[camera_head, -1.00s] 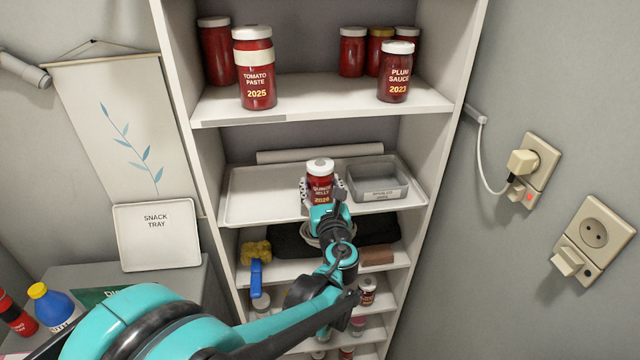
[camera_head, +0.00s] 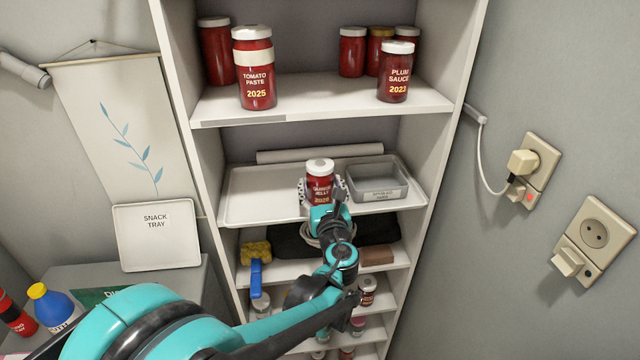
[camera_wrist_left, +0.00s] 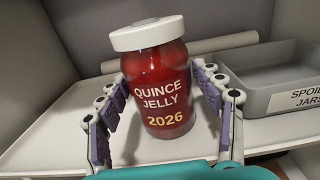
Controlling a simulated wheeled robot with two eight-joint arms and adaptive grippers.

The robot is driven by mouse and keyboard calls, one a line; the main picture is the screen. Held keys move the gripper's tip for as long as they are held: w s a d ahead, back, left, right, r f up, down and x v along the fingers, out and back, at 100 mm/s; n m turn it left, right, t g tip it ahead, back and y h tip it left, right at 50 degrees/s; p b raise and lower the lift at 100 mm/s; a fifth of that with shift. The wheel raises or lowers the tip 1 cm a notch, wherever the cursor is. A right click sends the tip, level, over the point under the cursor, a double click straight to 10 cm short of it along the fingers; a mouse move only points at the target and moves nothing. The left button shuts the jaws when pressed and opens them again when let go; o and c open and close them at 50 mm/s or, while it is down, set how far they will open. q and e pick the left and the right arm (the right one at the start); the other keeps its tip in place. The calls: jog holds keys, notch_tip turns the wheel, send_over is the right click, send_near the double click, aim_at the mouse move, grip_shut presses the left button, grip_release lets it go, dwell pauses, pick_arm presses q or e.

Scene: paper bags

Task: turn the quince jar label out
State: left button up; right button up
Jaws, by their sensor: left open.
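The quince jelly jar (camera_head: 319,174) is red with a white lid and stands upright on the white tray (camera_head: 262,206) on the middle shelf. Its "QUINCE JELLY 2026" label faces outward, toward my cameras, and reads clearly on the jar in the left wrist view (camera_wrist_left: 160,95). My left gripper (camera_head: 321,188) is open in front of the jar, with one finger on each side of it. In the wrist view a gap shows at the left finger; the right finger is close to the glass, and I cannot tell if it touches. My right gripper is not in view.
A grey "spoiled jars" bin (camera_head: 378,182) stands close to the right of the jar. A white roll (camera_head: 320,154) lies behind. Tomato paste (camera_head: 256,75) and plum sauce (camera_head: 396,75) jars stand on the shelf above. The tray's left part is clear.

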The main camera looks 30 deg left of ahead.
pick_arm(q)
jog(key=o, duration=0.6)
jog(key=shift+c, duration=0.2)
jog(key=v, duration=1.2)
jog(key=s+a+f+n+g+h+b, duration=0.1)
jog(key=s+f+n+g+h+b, duration=0.45)
jog(key=f+n, duration=0.9)
jog(key=s+d+f+n+g+h+b, duration=0.1)
jog(key=s+d+f+n+h, duration=0.4)
jog(key=n, duration=0.9)
jog(key=s+d, duration=0.2)
jog(key=d, duration=0.1)
jog(key=shift+s+d+f+g, duration=0.3)
jog(key=shift+s+g, duration=0.05)
